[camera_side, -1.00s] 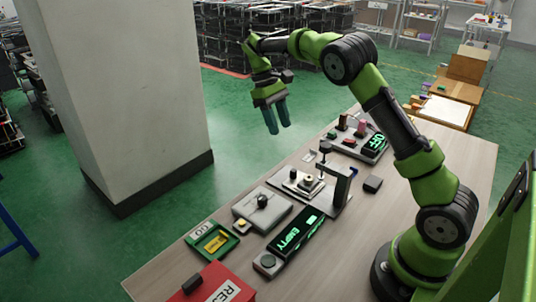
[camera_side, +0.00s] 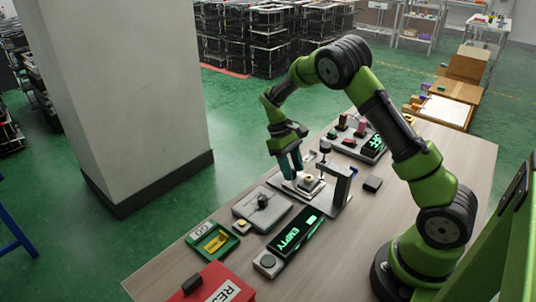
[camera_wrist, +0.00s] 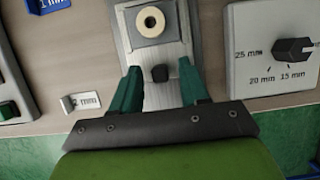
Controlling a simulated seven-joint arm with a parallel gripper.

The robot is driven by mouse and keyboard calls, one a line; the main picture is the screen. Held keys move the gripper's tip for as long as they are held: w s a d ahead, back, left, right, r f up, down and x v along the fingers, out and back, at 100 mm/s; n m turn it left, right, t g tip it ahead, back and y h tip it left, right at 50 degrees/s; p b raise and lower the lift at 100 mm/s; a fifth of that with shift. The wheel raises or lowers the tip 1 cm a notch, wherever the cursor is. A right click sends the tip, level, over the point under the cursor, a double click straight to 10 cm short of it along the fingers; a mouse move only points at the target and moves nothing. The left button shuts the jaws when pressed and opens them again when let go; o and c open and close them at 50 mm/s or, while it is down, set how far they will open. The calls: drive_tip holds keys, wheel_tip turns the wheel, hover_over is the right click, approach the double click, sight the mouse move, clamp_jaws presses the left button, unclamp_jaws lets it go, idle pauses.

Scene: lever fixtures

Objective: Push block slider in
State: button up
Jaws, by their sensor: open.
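The block slider fixture (camera_wrist: 158,45) is a grey plate with a raised block carrying a pale ring (camera_wrist: 150,22) at the top of the wrist view. A small dark knob (camera_wrist: 160,73) sits on the plate, nearer my gripper than the ring. My gripper (camera_wrist: 159,80) is open, with its two green fingers on either side of the knob; I cannot tell whether they touch anything. In the side view, my gripper (camera_side: 291,172) points down at the far end of the fixture (camera_side: 312,189), and its fingers hide the knob there.
A dial box (camera_wrist: 280,50) marked in millimetres stands right of the fixture in the wrist view. A dark clamp post (camera_side: 340,185) rises beside the fixture. An EMPTY display (camera_side: 295,235), a green tray (camera_side: 212,241) and a red box (camera_side: 215,283) stand nearer the front.

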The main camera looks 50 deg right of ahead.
sight(303, 179)
clamp_jaws()
drive_tip(key=shift+s, duration=2.1)
unclamp_jaws()
drive_tip(key=v, duration=1.7)
drive_tip(key=shift+f, duration=0.1)
